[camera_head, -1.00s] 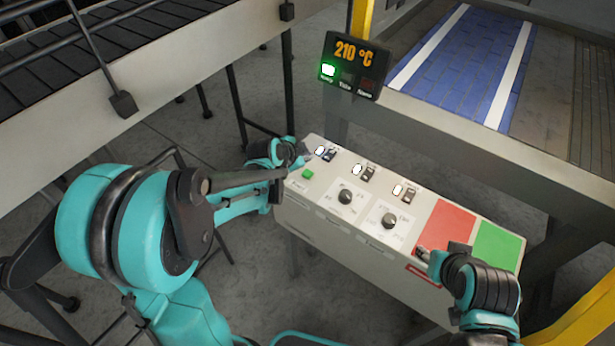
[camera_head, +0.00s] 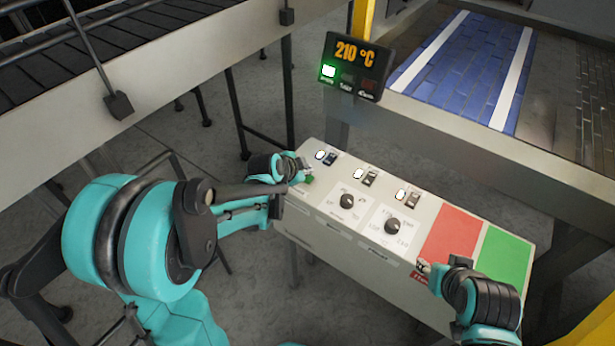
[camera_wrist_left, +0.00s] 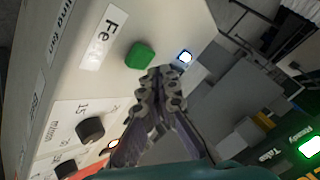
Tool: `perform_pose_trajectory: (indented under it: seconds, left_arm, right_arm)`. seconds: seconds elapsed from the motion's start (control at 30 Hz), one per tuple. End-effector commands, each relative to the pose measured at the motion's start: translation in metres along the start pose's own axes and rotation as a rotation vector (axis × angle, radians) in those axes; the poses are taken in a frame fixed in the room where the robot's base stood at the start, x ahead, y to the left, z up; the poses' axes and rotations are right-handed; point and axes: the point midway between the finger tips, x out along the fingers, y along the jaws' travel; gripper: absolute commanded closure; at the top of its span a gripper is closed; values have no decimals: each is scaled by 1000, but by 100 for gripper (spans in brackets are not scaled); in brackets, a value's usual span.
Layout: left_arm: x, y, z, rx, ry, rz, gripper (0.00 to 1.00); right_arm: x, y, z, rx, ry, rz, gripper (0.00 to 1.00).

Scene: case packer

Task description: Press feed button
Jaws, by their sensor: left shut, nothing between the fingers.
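The green feed button (camera_head: 308,180) is at the left end of the control panel's top face, partly hidden by my left gripper. In the left wrist view the green button (camera_wrist_left: 140,55) is clear, beside a white label starting "Fe". My left gripper (camera_head: 304,168) is shut and empty, its fingertips at the button. In the left wrist view its closed fingertips (camera_wrist_left: 158,78) appear just beside the button's lower edge; I cannot tell whether they touch it. My right gripper (camera_head: 424,268) is at the panel's front edge by the red area; its fingers are too small to read.
The panel (camera_head: 335,240) carries white-lit switches (camera_head: 366,177), two black knobs (camera_head: 348,201), a red plate (camera_head: 452,234) and a green plate (camera_head: 502,255). A display reading 210 °C (camera_head: 355,66) stands behind it. A conveyor (camera_head: 150,75) runs at upper left.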

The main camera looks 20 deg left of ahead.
Motion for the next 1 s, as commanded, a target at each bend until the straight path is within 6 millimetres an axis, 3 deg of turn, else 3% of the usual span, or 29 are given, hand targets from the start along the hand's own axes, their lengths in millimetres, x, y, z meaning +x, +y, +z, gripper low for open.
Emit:
perform_pose_trajectory:
  seconds: [1.0]
  left_arm:
    - [6,4,4,0,0,0,100]
  right_arm:
    - [7,0,5,0,0,0,60]
